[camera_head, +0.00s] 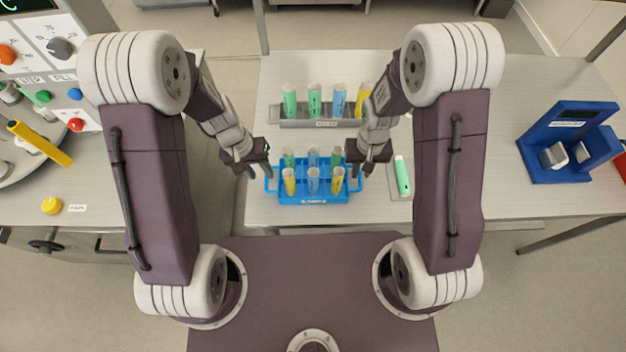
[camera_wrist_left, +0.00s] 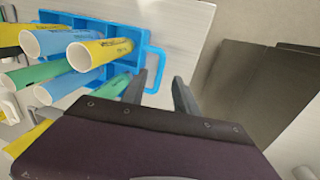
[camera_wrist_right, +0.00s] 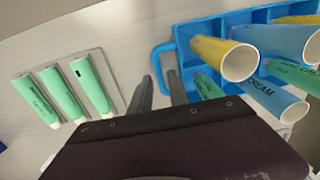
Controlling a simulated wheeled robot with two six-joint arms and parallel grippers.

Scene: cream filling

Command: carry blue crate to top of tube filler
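The blue crate (camera_head: 315,198) sits on the white table in the head view, with several green, blue and yellow tubes standing in it and a loop handle at each end. My left gripper (camera_wrist_left: 160,82) is open in the left wrist view, its fingertips just short of the crate's handle (camera_wrist_left: 158,66). My right gripper (camera_wrist_right: 162,78) is open in the right wrist view, its fingertips close to the other handle (camera_wrist_right: 157,58). I cannot tell whether either touches. A grey console (camera_head: 35,62) with knobs and a label reading FILL, apparently the tube filler, stands at the far left, partly out of frame.
A grey rack (camera_head: 290,123) with several tubes stands behind the crate. A pad with green tubes (camera_head: 402,175) lies to its right. A blue device (camera_head: 545,150) stands on the right part of the table. A floor gap (camera_head: 220,190) separates the table from the left counter (camera_head: 95,185).

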